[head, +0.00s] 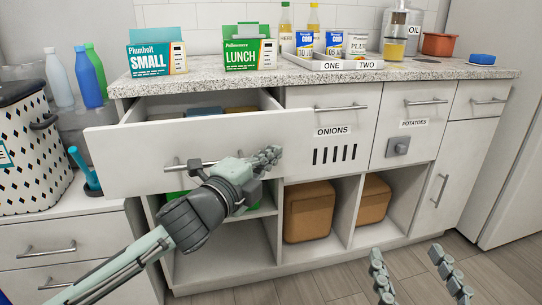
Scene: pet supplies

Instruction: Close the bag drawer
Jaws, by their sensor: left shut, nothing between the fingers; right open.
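The bag drawer (130,155) is the wide white drawer at the upper left of the cabinet. It is pulled out, its front standing well forward of the cabinet face. Blue and tan items show inside, mostly hidden by the front. Its bar handle (180,166) is partly covered by my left wrist. My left gripper (270,155) is shut and empty in front of the right part of the drawer front; I cannot tell whether it touches it. My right gripper (412,280) is open and empty, low in front of the cabinet at the lower right.
A Small box (158,60) and a Lunch box (250,55) stand on the counter above the drawer. An onions drawer (325,107) is shut to its right. Brown bins (310,212) sit in the open shelves below. The floor in front is clear.

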